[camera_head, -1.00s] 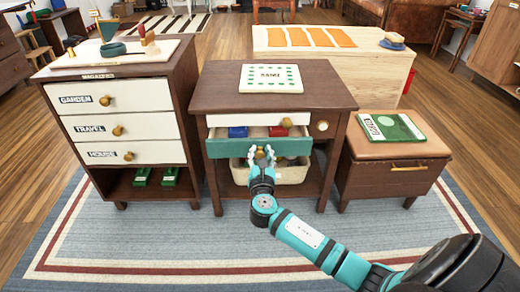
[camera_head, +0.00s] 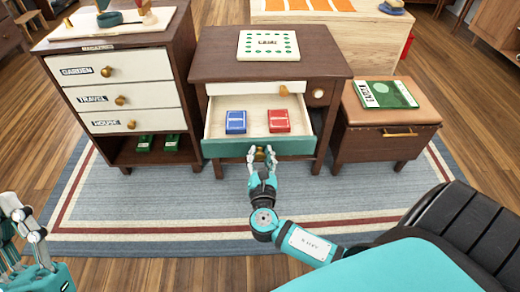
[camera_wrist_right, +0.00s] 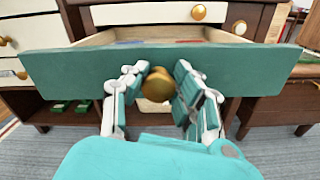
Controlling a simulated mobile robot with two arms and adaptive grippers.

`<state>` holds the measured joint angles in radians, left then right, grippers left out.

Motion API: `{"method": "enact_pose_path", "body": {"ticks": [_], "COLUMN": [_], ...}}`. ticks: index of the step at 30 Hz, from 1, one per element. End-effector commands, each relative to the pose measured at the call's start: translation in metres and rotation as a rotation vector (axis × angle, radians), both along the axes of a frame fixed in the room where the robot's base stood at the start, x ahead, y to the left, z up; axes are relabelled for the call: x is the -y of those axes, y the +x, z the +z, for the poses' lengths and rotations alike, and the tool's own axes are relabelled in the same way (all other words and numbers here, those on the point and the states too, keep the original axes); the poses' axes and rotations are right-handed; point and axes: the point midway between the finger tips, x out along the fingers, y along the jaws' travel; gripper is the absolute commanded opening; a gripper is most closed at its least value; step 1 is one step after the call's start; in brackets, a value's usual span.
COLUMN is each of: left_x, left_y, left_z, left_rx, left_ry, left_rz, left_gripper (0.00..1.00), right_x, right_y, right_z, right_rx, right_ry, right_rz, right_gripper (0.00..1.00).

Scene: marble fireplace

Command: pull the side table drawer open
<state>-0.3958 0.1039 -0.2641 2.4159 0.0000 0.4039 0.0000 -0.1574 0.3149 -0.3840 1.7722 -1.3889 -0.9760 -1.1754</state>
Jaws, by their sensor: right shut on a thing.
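The side table (camera_head: 210,66) is dark brown and stands in the middle of the head view. Its teal-fronted drawer (camera_head: 225,148) is pulled out, with a blue box (camera_head: 236,122) and a red box (camera_head: 279,121) lying inside. My right gripper (camera_head: 262,158) is at the drawer front, with its fingers on either side of the round brass knob (camera_wrist_right: 157,85) and shut on it. The teal front (camera_wrist_right: 250,65) spans the right wrist view. My left gripper (camera_head: 22,225) is at the left edge of the head view, away from the furniture; its fingers are partly cut off.
A cabinet (camera_head: 185,75) with several white drawers stands to the left. A low leather-topped stool (camera_head: 385,115) with a green book (camera_head: 386,93) stands close on the right. A white card (camera_head: 268,45) lies on the side table. The rug (camera_head: 160,205) in front is clear.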

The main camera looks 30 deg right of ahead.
Motion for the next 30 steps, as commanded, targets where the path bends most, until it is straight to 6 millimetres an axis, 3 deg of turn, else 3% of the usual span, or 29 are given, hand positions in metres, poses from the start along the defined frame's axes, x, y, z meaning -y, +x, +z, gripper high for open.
{"method": "enact_pose_path", "body": {"ticks": [7, 8, 14, 23, 30], "left_x": [0.000, 0.000, 0.000, 0.000, 0.000], "left_y": [0.000, 0.000, 0.000, 0.000, 0.000], "left_z": [0.000, 0.000, 0.000, 0.000, 0.000], "left_rx": [0.001, 0.001, 0.001, 0.003, 0.002], "left_ry": [0.000, 0.000, 0.000, -0.001, -0.001], "left_rz": [0.000, 0.000, 0.000, 0.000, 0.000], "left_gripper": [0.00, 0.00, 0.00, 0.00, 0.00], "right_x": [0.000, 0.000, 0.000, -0.001, -0.020], "right_y": [0.000, 0.000, 0.000, -0.002, -0.033], "right_z": [0.000, 0.000, 0.000, 0.000, -0.002], "right_rx": [0.000, 0.000, 0.000, -0.001, -0.004], "right_ry": [-0.001, -0.001, 0.000, 0.000, 0.003], "right_rz": [-0.001, 0.000, 0.000, 0.000, 0.001], "right_gripper": [0.00, 0.29, 0.54, 0.54, 0.54]}}
